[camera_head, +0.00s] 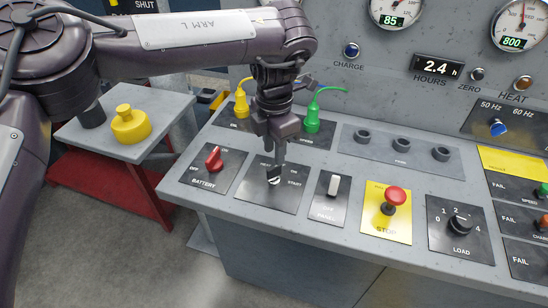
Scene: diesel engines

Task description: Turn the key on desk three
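The desk (323,232) is a sloped grey console. A start panel (285,201) on it carries a dark key (271,171) in a pale round lock (274,181). My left gripper (279,162) points down right over this lock, with its fingertips at the key. The fingers are seen edge-on and partly cover the key and the panel's lettering, so their gap and their hold on the key cannot be made out. My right gripper is not in view.
A red battery switch (214,158) is left of the lock; a white rocker switch (334,187), red stop button (396,196) and load knob (460,223) are to the right. Yellow (241,104) and green (312,120) cabled plugs stand close behind my gripper. A side table (160,105) holds a yellow plug-like part (130,127).

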